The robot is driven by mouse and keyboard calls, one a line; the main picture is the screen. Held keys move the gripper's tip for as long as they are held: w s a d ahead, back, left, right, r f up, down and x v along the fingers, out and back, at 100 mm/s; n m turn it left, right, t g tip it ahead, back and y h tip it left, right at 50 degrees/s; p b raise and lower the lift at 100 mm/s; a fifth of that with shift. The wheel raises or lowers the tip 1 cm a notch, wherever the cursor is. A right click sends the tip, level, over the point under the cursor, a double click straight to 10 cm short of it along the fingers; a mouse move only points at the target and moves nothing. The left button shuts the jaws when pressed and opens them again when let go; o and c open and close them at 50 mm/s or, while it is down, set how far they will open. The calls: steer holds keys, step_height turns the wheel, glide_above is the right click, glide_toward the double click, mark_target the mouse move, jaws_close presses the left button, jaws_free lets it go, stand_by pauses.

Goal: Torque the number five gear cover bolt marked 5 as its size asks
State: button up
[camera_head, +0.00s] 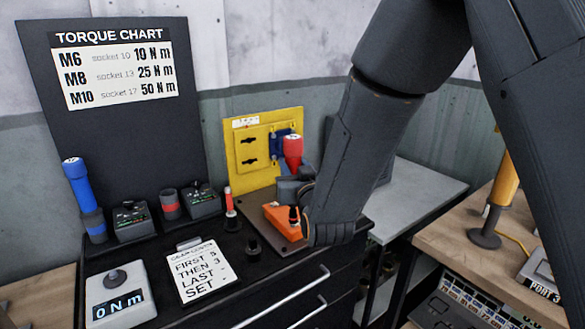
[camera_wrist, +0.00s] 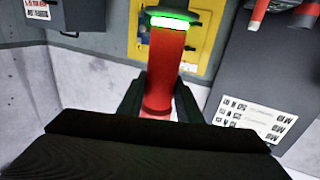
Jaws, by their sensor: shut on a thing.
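My gripper (camera_head: 291,188) is shut on a red-handled tool (camera_head: 292,150), which stands upright just behind the orange gear cover (camera_head: 285,222). In the wrist view the red handle (camera_wrist: 165,75) sits between my two dark fingers, with a lit green ring near its far end. The orange cover rests on a dark plate on the black bench, and my forearm hides its right side. A small dark upright piece shows at the cover's right end. The bolt marked 5 cannot be made out, and the tool's lower end is hidden in the head view.
A yellow panel (camera_head: 249,152) stands close behind the tool. A blue-handled tool (camera_head: 76,182) stands at the left. The torque chart (camera_head: 115,70) lists M6 10, M8 25, M10 50 N m. A display box (camera_head: 121,299) reads 0 N m beside an instruction card (camera_head: 201,270).

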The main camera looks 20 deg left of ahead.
mark_target(295, 157)
steer(key=shift+r+p, duration=0.75)
steer(key=shift+r, duration=0.85)
